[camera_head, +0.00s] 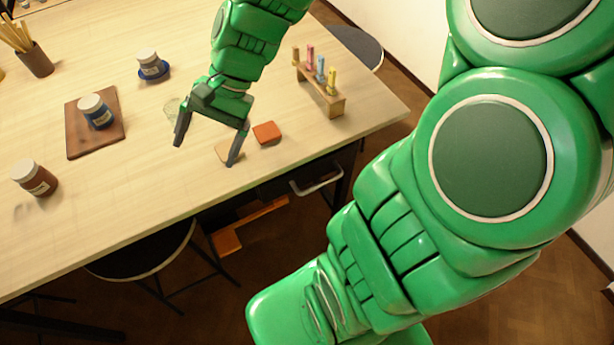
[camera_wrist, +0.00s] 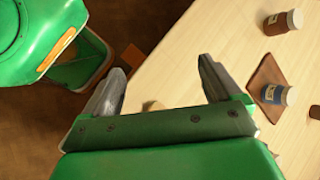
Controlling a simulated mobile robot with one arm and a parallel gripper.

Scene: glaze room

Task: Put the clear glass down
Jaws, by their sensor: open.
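The clear glass (camera_head: 171,110) stands on the pale table (camera_head: 100,200), just left of and behind my gripper in the head view. It is faint there and partly beside the near finger. I cannot make it out in the wrist view. My gripper (camera_head: 205,152) is open, with its two fingers spread wide and nothing between them. It is above the table near its front edge. The wrist view also shows the open fingers (camera_wrist: 162,68), with bare table and floor beyond them.
A wooden rack with colored tubes (camera_head: 335,107) stands to the right. Jars (camera_head: 35,178) and a brown board (camera_head: 78,143) are to the left.

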